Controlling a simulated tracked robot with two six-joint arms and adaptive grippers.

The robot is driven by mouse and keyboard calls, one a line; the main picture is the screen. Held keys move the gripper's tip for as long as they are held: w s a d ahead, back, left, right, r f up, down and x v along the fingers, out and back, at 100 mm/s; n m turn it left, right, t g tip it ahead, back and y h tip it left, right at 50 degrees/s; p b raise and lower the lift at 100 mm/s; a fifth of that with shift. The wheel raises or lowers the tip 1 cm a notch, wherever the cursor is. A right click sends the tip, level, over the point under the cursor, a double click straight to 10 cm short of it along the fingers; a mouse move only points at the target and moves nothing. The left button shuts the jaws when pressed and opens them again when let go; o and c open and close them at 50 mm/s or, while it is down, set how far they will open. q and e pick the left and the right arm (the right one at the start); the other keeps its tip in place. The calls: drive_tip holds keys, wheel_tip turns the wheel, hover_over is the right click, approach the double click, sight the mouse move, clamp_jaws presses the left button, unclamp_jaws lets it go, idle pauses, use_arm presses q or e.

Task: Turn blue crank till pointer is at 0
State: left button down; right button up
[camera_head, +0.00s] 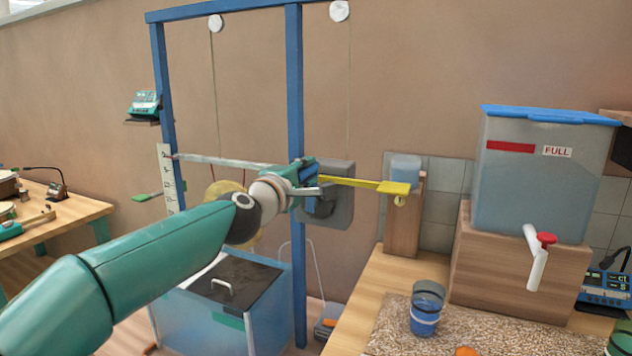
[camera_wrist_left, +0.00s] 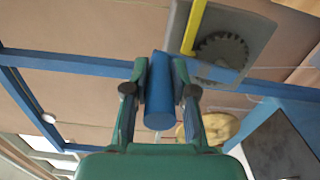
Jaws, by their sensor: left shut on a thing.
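My left gripper (camera_head: 305,180) is shut on the blue crank's handle in front of the blue frame. In the left wrist view the blue crank handle (camera_wrist_left: 159,98) is a blue cylinder between the two fingers of the gripper (camera_wrist_left: 160,80). In the head view the gripper mostly hides the crank. A white scale strip (camera_head: 165,185) with small numerals stands at the left post. A pale bar (camera_head: 220,161) runs across to it, and a small red pointer tip (camera_head: 170,156) is near the strip's upper end. The exact reading is too small to tell. My right gripper is out of view.
A grey box (camera_head: 345,173) with a toothed wheel (camera_wrist_left: 222,55) and a yellow lever (camera_head: 365,185) is close by the gripper. A clear tank (camera_head: 540,175) with a blue lid stands on a wooden block at right. A dark-lidded bin (camera_head: 265,315) stands below.

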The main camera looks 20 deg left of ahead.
use_arm(q)
drive_tip(key=shift+a+n, duration=0.6)
drive_tip(key=shift+a, duration=0.2)
drive_tip(key=c, duration=0.9)
unclamp_jaws()
drive_tip(key=shift+a, duration=0.1)
drive_tip(key=shift+c, duration=0.2)
drive_tip(key=shift+d, duration=0.25)
drive_tip(key=shift+s, duration=0.1)
drive_tip(key=s+a, duration=0.1)
drive_tip(key=s, duration=1)
drive_tip(key=shift+s+a+f, duration=0.15)
drive_tip(key=shift+s+a, duration=0.05)
drive_tip(key=shift+s, duration=0.1)
